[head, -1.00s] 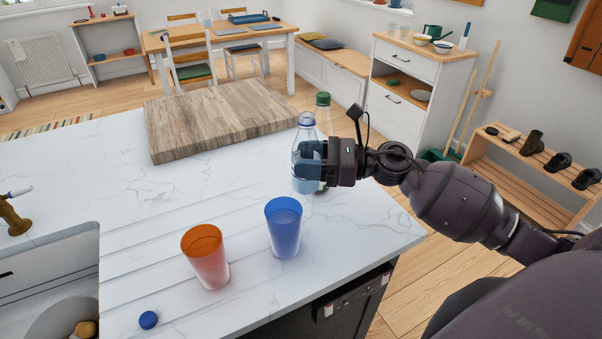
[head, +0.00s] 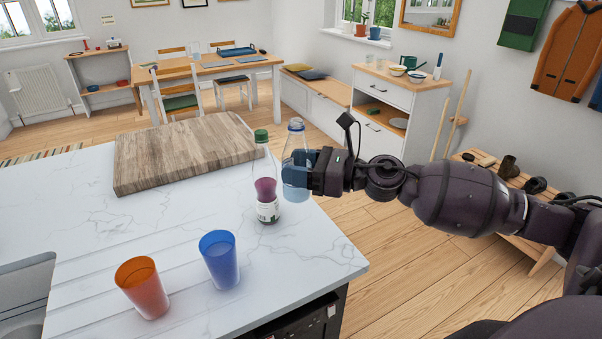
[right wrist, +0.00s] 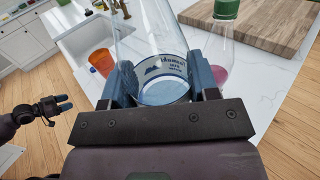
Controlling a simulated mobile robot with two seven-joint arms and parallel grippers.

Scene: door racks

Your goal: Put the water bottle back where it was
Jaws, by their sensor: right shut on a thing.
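The clear water bottle (head: 294,150) is upright in my right gripper (head: 297,178). The gripper is shut around its lower body, and the bottle hangs past the counter's right edge, above the floor. In the right wrist view the bottle (right wrist: 160,50), with its blue and white label, sits between the two fingers (right wrist: 163,88). A green-capped bottle with dark red contents (head: 266,185) stands on the counter just left of it. My left gripper (right wrist: 66,102) shows small in the right wrist view, its fingertips apart and empty.
The white marble counter (head: 190,205) holds a wooden board (head: 185,150), an orange cup (head: 143,288) and a blue cup (head: 219,260). The counter's middle is clear. A drawer cabinet (head: 392,105), a bench and a shoe rack (head: 535,235) stand beyond the counter.

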